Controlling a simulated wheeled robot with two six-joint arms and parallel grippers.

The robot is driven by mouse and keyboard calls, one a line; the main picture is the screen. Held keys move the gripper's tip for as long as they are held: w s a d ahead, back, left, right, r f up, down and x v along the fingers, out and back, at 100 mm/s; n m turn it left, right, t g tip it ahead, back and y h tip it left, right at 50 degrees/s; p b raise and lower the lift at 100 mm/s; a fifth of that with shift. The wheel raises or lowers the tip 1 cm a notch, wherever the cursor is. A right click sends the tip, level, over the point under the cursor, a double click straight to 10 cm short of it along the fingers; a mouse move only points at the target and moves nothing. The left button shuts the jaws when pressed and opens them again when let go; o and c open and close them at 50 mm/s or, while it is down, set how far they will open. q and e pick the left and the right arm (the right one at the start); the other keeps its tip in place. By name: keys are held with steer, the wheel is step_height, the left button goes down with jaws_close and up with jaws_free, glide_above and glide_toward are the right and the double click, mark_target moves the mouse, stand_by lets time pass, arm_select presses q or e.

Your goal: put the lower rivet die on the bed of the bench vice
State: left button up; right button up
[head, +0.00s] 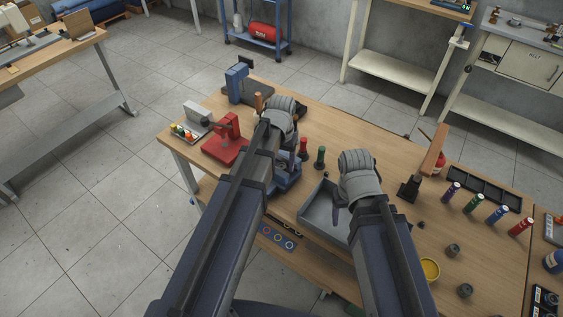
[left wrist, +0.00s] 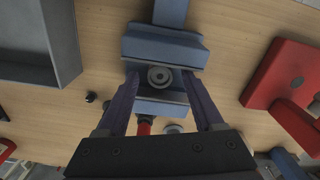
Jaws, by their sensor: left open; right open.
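The blue bench vice (left wrist: 165,45) is in the middle of the left wrist view, and part of it shows below my left forearm in the head view (head: 288,180). A small round grey die (left wrist: 159,77) with a ringed top sits on the vice's bed, between its jaws. It is hidden in the head view. My left gripper (left wrist: 160,84) is open, with one finger on each side of the die; I cannot tell whether they touch it. My right gripper (head: 340,218) is open and empty over the grey tray's right part, its fingers mostly hidden.
The grey open tray (head: 314,213) is right of the vice. A red press (head: 224,140) stands to its left. Red (head: 303,148) and green (head: 319,157) upright pieces stand behind it. Several coloured cylinders, a yellow dish (head: 429,268) and dark pieces occupy the right side.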

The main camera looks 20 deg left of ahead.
mark_target(281, 166)
arm_select(q)
step_height(281, 166, up, 12)
steer(key=p, duration=1.1)
steer(key=s+d+m+y, duration=0.1)
steer(key=s+d+m, duration=0.1)
steer(key=s+d, duration=0.8)
steer(key=s, duration=0.4)
steer(key=shift+s+d+m, duration=0.15)
steer(key=shift+d+m, duration=0.1)
steer(key=shift+m, duration=0.15)
arm_select(e)
step_height(281, 166, up, 12)
steer(key=shift+f, duration=0.1)
